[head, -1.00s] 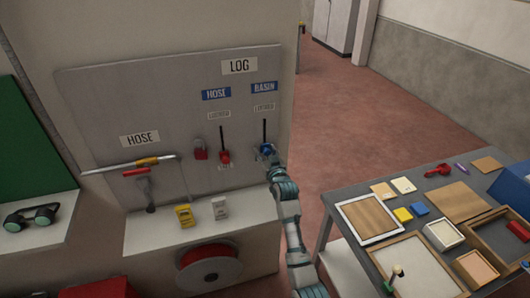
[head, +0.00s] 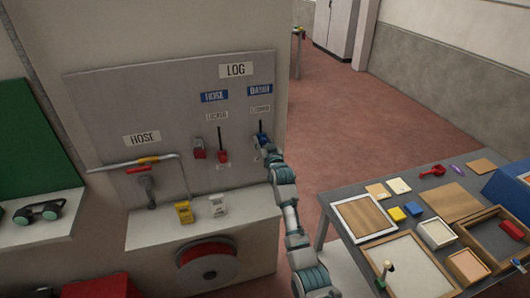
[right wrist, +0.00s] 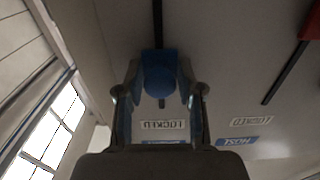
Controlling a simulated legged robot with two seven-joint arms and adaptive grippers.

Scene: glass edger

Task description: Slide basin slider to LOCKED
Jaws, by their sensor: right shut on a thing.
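The blue basin slider (right wrist: 160,70) sits on a dark vertical slot in the grey board, under the blue BASIN label (head: 259,90). My right gripper (head: 264,143) is shut on it, with a finger on each side in the right wrist view (right wrist: 160,82). That view is upside down. The slider is near the LOCKED label (right wrist: 162,124), with a short piece of dark slot between them. In the head view the gripper partly hides the slider. My left gripper is not in view.
Left of it, the red hose slider (head: 222,157) sits low on its slot, beside a red padlock (head: 199,152). A ledge (head: 160,229) with yellow and white tags lies below. A cluttered grey table (head: 345,182) stands to the right.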

